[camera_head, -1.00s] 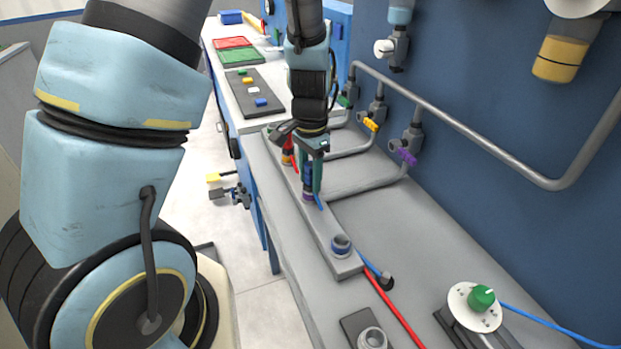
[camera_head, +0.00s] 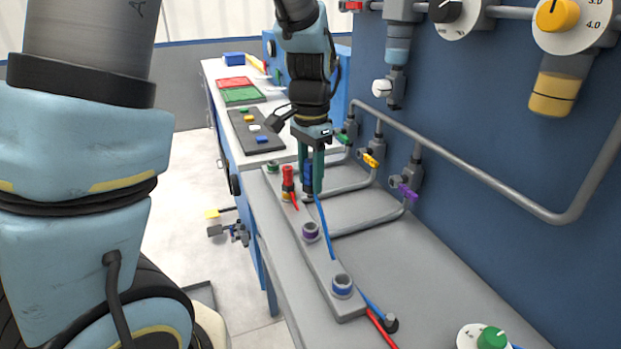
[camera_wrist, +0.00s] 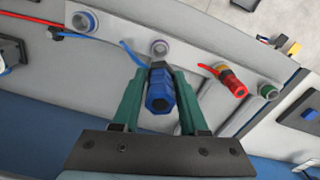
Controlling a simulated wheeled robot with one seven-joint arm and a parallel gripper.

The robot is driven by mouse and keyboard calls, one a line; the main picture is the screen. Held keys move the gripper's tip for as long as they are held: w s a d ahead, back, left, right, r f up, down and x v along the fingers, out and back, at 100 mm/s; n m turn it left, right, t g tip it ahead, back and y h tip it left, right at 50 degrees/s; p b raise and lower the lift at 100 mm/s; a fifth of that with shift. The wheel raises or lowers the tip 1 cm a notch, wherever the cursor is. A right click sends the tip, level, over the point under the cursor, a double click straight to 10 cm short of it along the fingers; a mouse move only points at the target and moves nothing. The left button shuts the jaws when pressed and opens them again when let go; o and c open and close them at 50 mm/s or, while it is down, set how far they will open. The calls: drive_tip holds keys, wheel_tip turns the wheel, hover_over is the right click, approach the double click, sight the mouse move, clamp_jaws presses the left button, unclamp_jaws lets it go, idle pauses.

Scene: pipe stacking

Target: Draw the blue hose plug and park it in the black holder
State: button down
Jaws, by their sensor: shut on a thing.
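My gripper (camera_head: 312,190) is shut on the blue hose plug (camera_head: 307,178). The blue plug also shows in the wrist view (camera_wrist: 159,88), between the two green fingers. It is held upright above the grey socket strip (camera_head: 323,268), clear of the purple-ringed socket (camera_head: 311,231), which is empty. A blue hose (camera_head: 325,228) hangs from it.
A red plug (camera_head: 288,178) stands in the strip close beside my gripper. An empty blue-ringed socket (camera_head: 342,286) is at the near end. A pipe with yellow (camera_head: 370,160) and purple (camera_head: 408,193) valve handles runs along the wall side. A green knob (camera_head: 492,338) is lower right.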

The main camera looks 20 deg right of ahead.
drive_tip(key=shift+r+p, duration=3.35)
drive_tip(key=shift+r, duration=0.7)
drive_tip(key=shift+f, duration=0.1)
